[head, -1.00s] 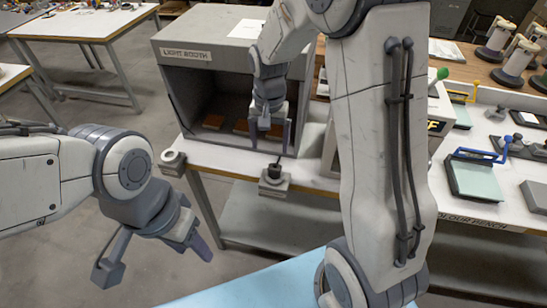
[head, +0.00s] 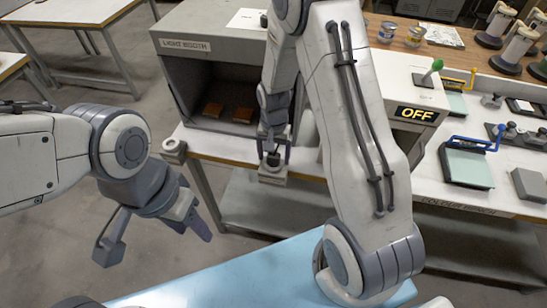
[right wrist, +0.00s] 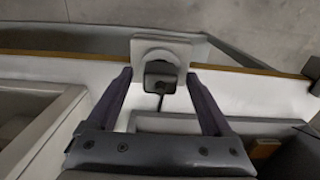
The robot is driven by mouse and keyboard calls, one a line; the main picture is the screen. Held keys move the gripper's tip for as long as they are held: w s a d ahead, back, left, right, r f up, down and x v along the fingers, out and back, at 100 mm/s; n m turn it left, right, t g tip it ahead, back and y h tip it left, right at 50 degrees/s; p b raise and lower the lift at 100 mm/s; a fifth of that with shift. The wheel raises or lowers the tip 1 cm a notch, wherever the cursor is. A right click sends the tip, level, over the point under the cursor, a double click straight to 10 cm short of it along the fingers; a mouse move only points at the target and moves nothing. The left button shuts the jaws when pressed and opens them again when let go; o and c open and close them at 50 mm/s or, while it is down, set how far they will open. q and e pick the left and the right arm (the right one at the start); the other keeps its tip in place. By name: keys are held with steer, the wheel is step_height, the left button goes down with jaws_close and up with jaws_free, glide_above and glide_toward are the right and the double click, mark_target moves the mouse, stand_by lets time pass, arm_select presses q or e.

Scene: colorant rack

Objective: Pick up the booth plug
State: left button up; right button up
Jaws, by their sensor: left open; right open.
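The booth plug (head: 273,158) is a small black piece in a pale square socket block (head: 271,175) at the front edge of the light booth's bench. In the right wrist view the dark plug (right wrist: 160,76) sits on the block with a thin cord running from it. My right gripper (head: 274,152) is open, with a finger to either side of the plug; its fingertips (right wrist: 158,78) show gaps to both sides of it. The fingers partly cover the plug in the head view. My left gripper (head: 157,240) is open and empty, low at the left, away from the bench.
A second round fitting (head: 174,148) is on the bench edge to the left. A box with an OFF display (head: 416,113) stands to the right.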

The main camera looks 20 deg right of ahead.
jaws_close()
steer(key=shift+r, duration=0.1)
